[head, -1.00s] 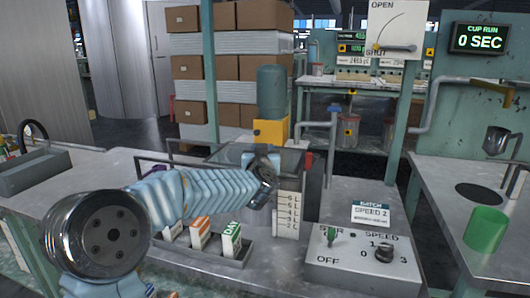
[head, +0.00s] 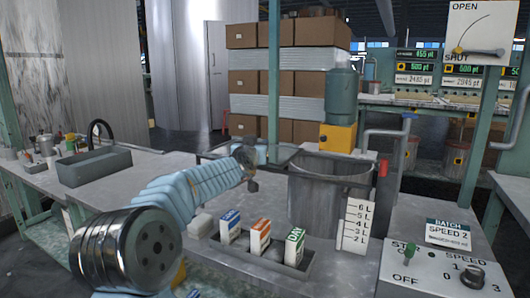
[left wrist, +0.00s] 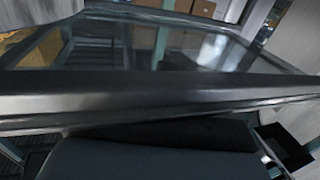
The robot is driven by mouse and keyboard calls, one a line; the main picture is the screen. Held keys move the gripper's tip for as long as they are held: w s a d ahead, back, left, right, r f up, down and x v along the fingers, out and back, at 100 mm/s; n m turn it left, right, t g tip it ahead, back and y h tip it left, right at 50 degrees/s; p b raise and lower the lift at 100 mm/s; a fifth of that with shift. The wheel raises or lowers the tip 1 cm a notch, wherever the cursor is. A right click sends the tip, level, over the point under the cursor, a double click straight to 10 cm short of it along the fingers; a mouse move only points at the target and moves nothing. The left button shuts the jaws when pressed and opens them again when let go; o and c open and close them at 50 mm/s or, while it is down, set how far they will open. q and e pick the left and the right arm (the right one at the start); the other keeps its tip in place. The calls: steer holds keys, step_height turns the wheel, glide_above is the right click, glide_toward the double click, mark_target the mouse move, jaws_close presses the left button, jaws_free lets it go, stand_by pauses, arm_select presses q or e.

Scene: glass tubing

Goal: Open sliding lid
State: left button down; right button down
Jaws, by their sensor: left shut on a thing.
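A metal vat (head: 325,200) stands on the bench, right of my left gripper. Its round mouth shows mostly uncovered. The sliding lid is a clear pane in a dark frame; in the left wrist view its frame bar (left wrist: 160,100) crosses the picture close to the camera. In the head view the lid sits by the rails left of the mouth, partly hidden by my arm. My left gripper (head: 249,172) is shut at the lid's edge; the exact contact is hidden. My right gripper does not show.
A level scale (head: 355,225) and a control box (head: 430,272) stand to the right. A grey trough (head: 95,165) is at the left.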

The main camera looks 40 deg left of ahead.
arm_select(q)
steer(key=shift+a, duration=0.25)
steer(key=c, duration=0.8)
jaws_free()
steer(key=v, duration=1.4)
steer(key=shift+w, duration=0.1)
steer(key=shift+f, duration=0.1)
